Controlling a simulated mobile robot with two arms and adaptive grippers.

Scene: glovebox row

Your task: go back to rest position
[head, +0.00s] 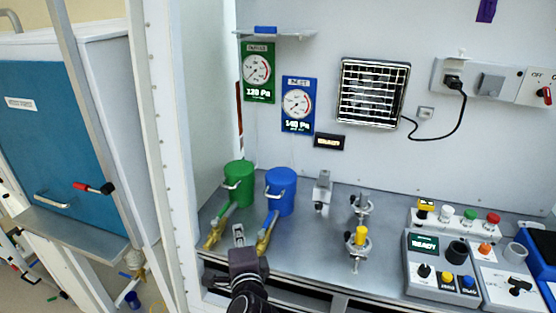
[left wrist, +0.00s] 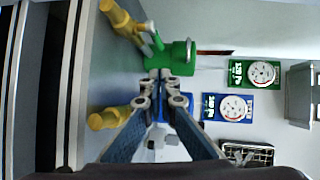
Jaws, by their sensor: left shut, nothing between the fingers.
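My left gripper (head: 238,234) reaches in from the bottom of the head view, low over the front of the metal worktop (head: 305,258). It is between the yellow-ended handles in front of the green canister (head: 239,180) and the blue canister (head: 281,190). In the left wrist view its fingertips (left wrist: 160,76) are together with nothing between them. The green canister (left wrist: 180,54) is just beyond the fingers there, and the blue one is mostly hidden behind them. My right gripper is in neither view.
A valve with a yellow knob (head: 361,236) stands right of the canisters. A control box with a READY display (head: 423,244) is farther right. A white frame post (head: 172,130) and a blue-fronted cabinet (head: 50,150) are at left. The worktop's front edge is close to my arm.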

